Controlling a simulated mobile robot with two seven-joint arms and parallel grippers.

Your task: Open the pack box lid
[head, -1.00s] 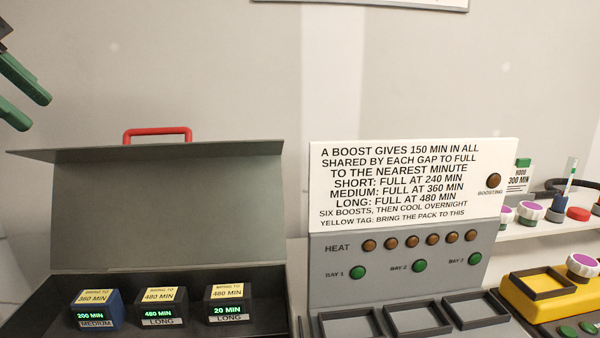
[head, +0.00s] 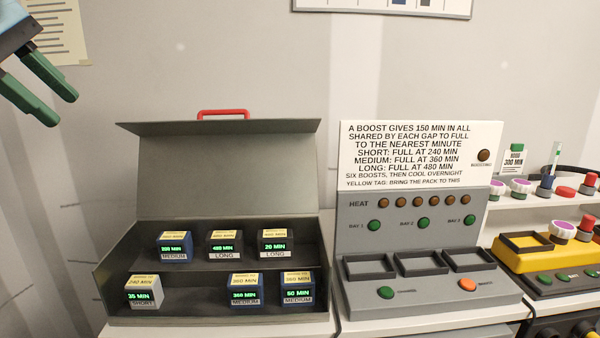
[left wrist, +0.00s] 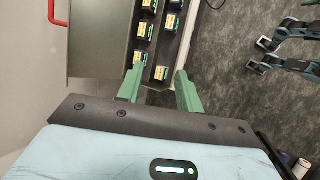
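The pack box (head: 122,270) is a dark grey case on the bench at the left. Its lid (head: 230,175) stands raised at the back, with a red handle (head: 222,114) at its top edge. Inside are several packs in two rows with lit minute readouts. My left gripper (head: 58,108) is open and empty, up and left of the lid and apart from it. In the left wrist view its two green fingers (left wrist: 158,90) are spread, with the box and packs beyond them. My right gripper is not in view.
A grey heater panel (head: 400,212) with three empty bays stands right of the box, below a white instruction board (head: 420,139). A yellow unit (head: 513,262) and a shelf (head: 530,212) with capped items are further right. The air above the box is clear.

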